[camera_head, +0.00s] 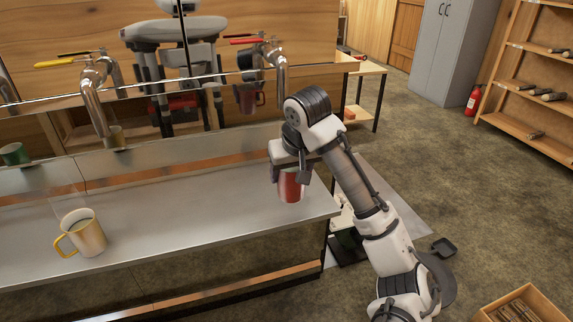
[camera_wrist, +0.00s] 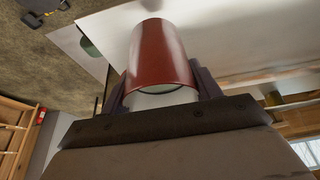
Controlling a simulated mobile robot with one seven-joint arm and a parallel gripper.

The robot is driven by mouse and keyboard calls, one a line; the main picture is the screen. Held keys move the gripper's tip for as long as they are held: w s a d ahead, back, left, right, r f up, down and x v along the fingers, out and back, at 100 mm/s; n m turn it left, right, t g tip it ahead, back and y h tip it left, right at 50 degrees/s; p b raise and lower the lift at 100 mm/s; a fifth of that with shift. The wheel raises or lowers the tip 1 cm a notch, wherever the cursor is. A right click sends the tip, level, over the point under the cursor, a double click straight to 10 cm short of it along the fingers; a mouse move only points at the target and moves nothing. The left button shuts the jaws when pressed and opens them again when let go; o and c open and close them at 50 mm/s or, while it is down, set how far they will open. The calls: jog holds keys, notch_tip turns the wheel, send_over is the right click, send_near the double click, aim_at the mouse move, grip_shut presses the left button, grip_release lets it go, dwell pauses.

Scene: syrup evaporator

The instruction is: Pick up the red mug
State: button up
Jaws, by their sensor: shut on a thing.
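The red mug (camera_head: 290,186) is between the fingers of my gripper (camera_head: 289,174) at the right end of the metal bench in the head view. In the wrist view the red mug (camera_wrist: 161,55) stands out between the two dark fingers of my gripper (camera_wrist: 161,92), which are shut on it. A pale band shows at the mug's near end. I cannot tell from these views whether the mug's base touches the bench.
Metal spouts (camera_head: 95,100) rise behind the bench. The bench's right edge is close to my gripper. An open wooden crate (camera_head: 525,305) is on the floor at the lower right.

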jog(key=s+d+b, duration=0.1)
jog(key=s+d, duration=0.3)
jog(key=s, duration=0.9)
jog(key=shift+s, duration=0.15)
